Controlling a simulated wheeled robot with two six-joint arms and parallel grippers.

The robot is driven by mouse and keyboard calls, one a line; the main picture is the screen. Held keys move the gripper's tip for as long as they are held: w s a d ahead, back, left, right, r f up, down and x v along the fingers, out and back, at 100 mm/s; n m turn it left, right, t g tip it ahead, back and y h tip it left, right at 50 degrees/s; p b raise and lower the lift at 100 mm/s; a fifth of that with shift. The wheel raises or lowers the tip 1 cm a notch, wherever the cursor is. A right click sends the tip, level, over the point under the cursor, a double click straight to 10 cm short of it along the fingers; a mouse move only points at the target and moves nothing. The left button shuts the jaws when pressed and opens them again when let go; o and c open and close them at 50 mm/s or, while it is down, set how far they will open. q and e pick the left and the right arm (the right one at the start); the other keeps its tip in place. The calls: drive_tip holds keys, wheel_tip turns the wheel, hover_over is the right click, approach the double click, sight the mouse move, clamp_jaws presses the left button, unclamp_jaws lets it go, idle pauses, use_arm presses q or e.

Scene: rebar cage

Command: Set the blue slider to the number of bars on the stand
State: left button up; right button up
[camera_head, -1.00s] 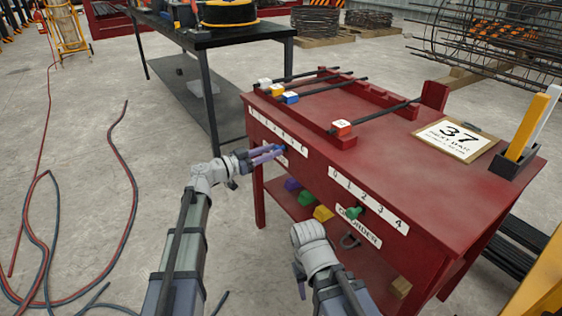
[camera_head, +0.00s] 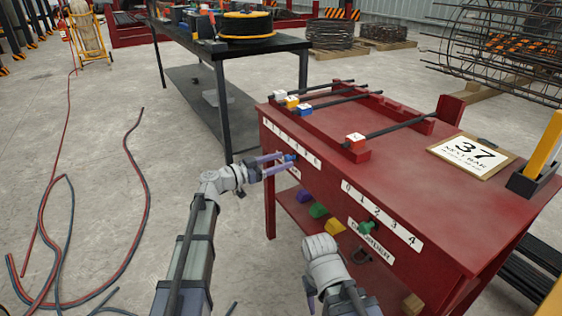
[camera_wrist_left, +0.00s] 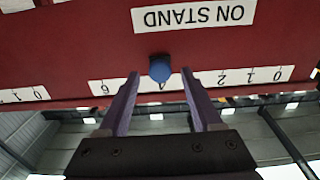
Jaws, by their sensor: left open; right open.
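The blue slider knob (camera_head: 289,157) is on the red table's front. In the left wrist view, the knob (camera_wrist_left: 160,68) stands by the 4 of an upside-down scale (camera_wrist_left: 190,82), below the "ON STAND" label (camera_wrist_left: 194,16). My left gripper (camera_head: 283,163) is open, its fingertips (camera_wrist_left: 160,80) on either side of the knob, with gaps visible. Several dark bars lie on the red stand (camera_head: 400,103): white-tagged (camera_head: 279,95), yellow-tagged (camera_head: 291,101) and blue-tagged (camera_head: 305,109) ones together, a red-tagged one (camera_head: 355,141) apart. My right gripper (camera_head: 311,298) is open, low before the table, partly hidden.
A green knob (camera_head: 366,228) is on a second scale (camera_head: 382,217) to the right. Coloured blocks (camera_head: 318,210) sit on the shelf below. A dark workbench (camera_head: 250,48) stands behind.

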use_arm(q)
drive_tip(key=v, duration=0.7)
drive_tip(key=s+d+f+n+g+y+p, duration=0.1)
drive_tip(key=s+d+f+g+y+p, duration=0.2)
drive_tip(key=s+d+f+g+y, duration=0.75)
drive_tip(key=s+a+f+n+y+p, duration=0.1)
drive_tip(key=s+f+n+y, duration=0.2)
drive_tip(key=s, duration=0.6)
drive_tip(key=s+a+f+n+y+p, duration=0.1)
drive_tip(key=s+a+f+n+y, duration=0.15)
drive_tip(key=s, duration=0.75)
wheel_tip(320, 180, up, 37)
drive_tip(key=p, duration=3.8)
drive_tip(key=shift+w+d+r, duration=0.2)
drive_tip(key=shift+d, duration=0.25)
drive_tip(key=shift+d+n, duration=0.1)
drive_tip(key=shift+n, duration=0.15)
